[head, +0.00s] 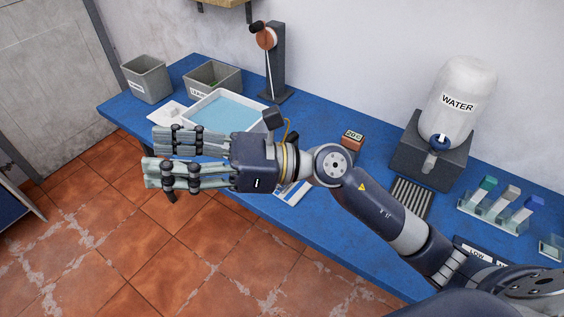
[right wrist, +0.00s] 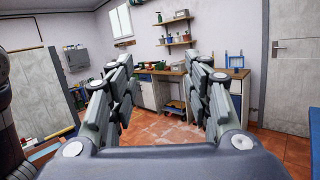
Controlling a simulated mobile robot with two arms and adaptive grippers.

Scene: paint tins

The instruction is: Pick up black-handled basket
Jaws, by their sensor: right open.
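I cannot make out a black-handled basket in either view. My right gripper (head: 151,157) reaches leftward over the front edge of the blue bench (head: 330,222) in the head view. Its fingers are apart with nothing between them. In the right wrist view the open fingers (right wrist: 162,82) frame the far side of the room. My right arm and gripper hide part of the bench in the head view. My left gripper is in neither view.
On the blue bench are a tray of blue liquid (head: 228,113), two grey bins (head: 146,80) (head: 213,78), a dark stand (head: 277,65), a water container (head: 459,100) and glass samples (head: 493,205). Tiled floor (head: 130,250) is open in front. A wooden workbench (right wrist: 178,78) stands across the room.

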